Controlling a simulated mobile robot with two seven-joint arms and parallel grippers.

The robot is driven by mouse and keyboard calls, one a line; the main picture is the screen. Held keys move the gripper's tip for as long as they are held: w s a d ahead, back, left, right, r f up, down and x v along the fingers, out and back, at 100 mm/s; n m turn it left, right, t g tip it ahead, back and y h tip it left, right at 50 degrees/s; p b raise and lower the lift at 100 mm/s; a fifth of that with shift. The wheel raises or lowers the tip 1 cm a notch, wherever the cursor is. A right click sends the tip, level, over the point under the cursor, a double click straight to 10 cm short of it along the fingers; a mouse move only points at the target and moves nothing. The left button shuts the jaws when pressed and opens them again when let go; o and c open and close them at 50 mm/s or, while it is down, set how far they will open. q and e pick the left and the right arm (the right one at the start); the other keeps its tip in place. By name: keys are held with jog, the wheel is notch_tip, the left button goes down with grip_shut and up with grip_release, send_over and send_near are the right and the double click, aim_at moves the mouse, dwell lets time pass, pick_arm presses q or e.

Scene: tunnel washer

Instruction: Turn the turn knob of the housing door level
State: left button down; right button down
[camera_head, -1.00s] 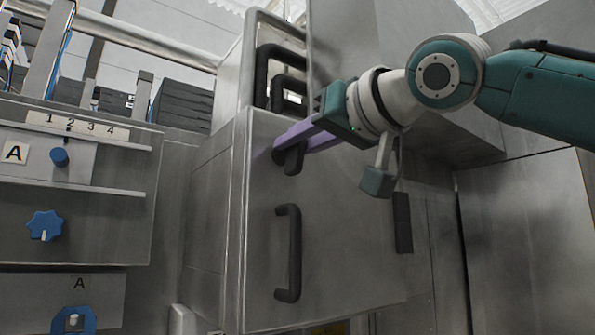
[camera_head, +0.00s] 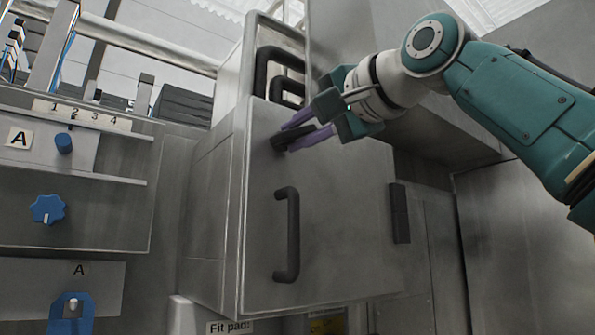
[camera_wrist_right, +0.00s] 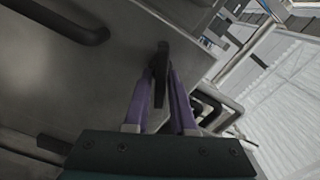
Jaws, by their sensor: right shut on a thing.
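The housing door (camera_head: 345,220) is a grey metal panel with a black vertical handle (camera_head: 289,235). The black turn knob (camera_head: 287,138) sits near its upper left, above the handle, and lies close to level with a slight tilt. My right gripper (camera_head: 299,134) has purple fingers, one above and one below the knob, and is shut on it. In the right wrist view the knob (camera_wrist_right: 161,75) stands between the two purple fingers, and the door handle (camera_wrist_right: 65,25) shows at upper left. The fingers partly cover the knob. My left gripper is not in view.
Black bar handles (camera_head: 277,70) stand above and behind the door's upper edge. A panel with a blue star knob (camera_head: 47,209) and a smaller blue knob (camera_head: 64,143) is at left. A black hinge piece (camera_head: 400,213) is on the door's right side.

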jog(key=m, duration=0.5)
jog(key=shift+w+f, duration=0.1)
jog(key=shift+f, duration=0.15)
dwell(0.5)
jog(key=c, duration=0.9)
grip_release()
jog(key=shift+r, duration=0.1)
